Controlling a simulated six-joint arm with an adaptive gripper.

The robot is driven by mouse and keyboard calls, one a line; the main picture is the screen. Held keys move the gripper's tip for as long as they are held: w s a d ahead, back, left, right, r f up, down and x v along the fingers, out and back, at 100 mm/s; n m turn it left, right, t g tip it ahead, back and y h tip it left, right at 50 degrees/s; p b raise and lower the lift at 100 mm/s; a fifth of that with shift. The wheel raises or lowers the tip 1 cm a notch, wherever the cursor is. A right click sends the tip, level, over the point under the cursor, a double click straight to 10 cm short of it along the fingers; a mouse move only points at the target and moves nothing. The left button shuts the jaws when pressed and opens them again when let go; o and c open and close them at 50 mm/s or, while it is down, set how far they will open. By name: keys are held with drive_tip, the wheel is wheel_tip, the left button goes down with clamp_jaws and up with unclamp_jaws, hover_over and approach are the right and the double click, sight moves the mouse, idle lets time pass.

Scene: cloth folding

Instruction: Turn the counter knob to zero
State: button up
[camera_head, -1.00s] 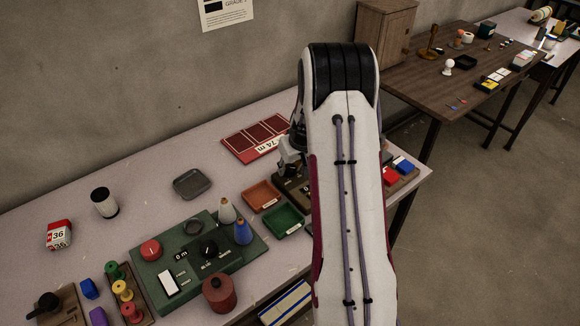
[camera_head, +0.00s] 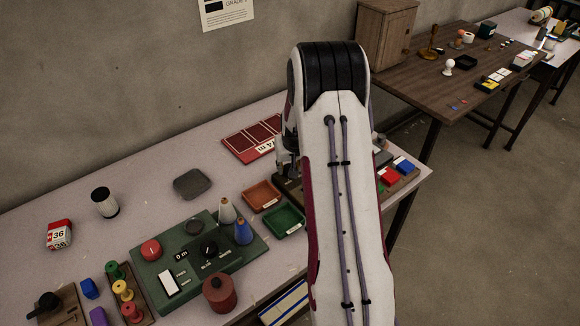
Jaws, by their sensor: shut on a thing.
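A green panel (camera_head: 152,258) lies on the near table. It carries a small readout (camera_head: 181,255) that seems to read "0 m", a black round knob (camera_head: 209,246), a red round knob (camera_head: 151,249) and a white switch (camera_head: 167,282). Which knob is the counter knob I cannot tell for sure. My gripper (camera_head: 286,164) shows only in part behind my arm, to the upper right of the panel, above a dark base (camera_head: 287,187). It is apart from the panel and its knobs. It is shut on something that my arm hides.
White and blue cones (camera_head: 242,232) stand at the panel's right edge, and a red-brown pot (camera_head: 219,293) in front. Orange and green trays (camera_head: 284,221) lie between panel and arm. A red card (camera_head: 252,140) marked "74 m" lies behind.

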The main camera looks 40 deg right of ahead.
drive_tip(key=shift+a+f+m+g+h, duration=0.1)
drive_tip(key=shift+m+g+h, duration=0.35)
drive_tip(key=shift+m, duration=1.2)
drive_tip(key=shift+a+m+g+h, duration=0.1)
drive_tip(key=shift+m+g+h, duration=0.35)
drive_tip(key=shift+m, duration=1.2)
drive_tip(key=shift+w, duration=0.1)
drive_tip(key=m, duration=0.2)
drive_tip(key=m+g, duration=0.1)
drive_tip(key=m, duration=0.1)
drive_tip(key=shift+w+m+g+h, duration=0.1)
drive_tip(key=shift+m+g+h, duration=0.2)
drive_tip(key=shift+m+g, duration=0.6)
drive_tip(key=shift+m, duration=0.8)
drive_tip(key=o, duration=1.1)
drive_tip(key=shift+w+r, duration=0.1)
drive_tip(key=shift+r, duration=0.1)
